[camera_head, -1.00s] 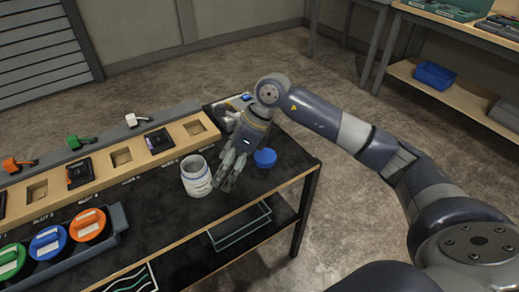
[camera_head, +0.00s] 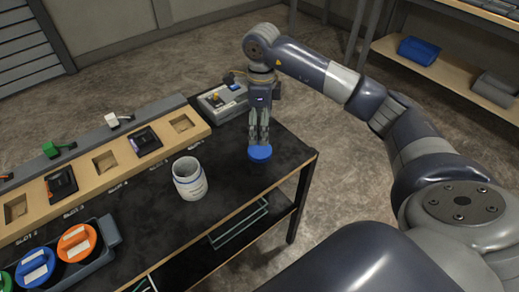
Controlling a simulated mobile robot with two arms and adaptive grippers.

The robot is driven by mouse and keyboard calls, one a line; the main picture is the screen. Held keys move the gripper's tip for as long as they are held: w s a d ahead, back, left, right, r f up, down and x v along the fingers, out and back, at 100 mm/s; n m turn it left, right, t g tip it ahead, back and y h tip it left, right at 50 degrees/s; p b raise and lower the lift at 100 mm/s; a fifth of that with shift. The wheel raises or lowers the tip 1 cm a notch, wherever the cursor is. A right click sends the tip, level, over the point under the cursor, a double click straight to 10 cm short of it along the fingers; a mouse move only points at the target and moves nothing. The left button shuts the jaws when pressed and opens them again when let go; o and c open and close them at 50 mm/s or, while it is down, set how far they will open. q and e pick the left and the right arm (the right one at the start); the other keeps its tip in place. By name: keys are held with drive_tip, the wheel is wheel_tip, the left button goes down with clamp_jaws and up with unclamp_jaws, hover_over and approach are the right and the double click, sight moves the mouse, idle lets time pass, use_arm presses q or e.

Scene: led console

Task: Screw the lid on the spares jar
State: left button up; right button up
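The spares jar (camera_head: 189,180) is a white, open-topped jar standing upright on the black bench top. The blue lid (camera_head: 260,154) is to its right, near the bench's right end, apart from the jar. My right gripper (camera_head: 259,145) points straight down over the lid, its fingertips at the lid's top. The fingers look close together; whether they grip the lid is unclear. Whether the lid rests on the bench or is slightly raised is also unclear. My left gripper is out of view.
A wooden slotted rack (camera_head: 105,164) runs along the bench's back left. A grey box with a blue part (camera_head: 224,100) stands behind the gripper. A bin (camera_head: 107,240) with coloured round pieces is at lower left. Bare bench lies between jar and lid.

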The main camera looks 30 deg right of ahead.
sight(260, 149)
wheel_tip(260, 149, down, 3)
drive_tip(key=shift+r, duration=0.1)
drive_tip(key=shift+f, duration=0.55)
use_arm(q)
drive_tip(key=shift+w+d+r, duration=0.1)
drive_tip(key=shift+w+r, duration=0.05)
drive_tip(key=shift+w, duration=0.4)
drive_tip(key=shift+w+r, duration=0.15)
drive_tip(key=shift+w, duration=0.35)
use_arm(e)
drive_tip(key=shift+f+p, duration=0.2)
drive_tip(key=shift+p, duration=0.1)
wheel_tip(260, 149, down, 5)
drive_tip(key=shift+w+a+r+p, duration=0.1)
drive_tip(key=shift+a+p, duration=0.05)
drive_tip(key=shift+p, duration=0.5)
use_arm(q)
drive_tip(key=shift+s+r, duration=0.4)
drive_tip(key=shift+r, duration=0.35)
use_arm(e)
drive_tip(key=shift+c, duration=0.3)
drive_tip(key=c, duration=0.7)
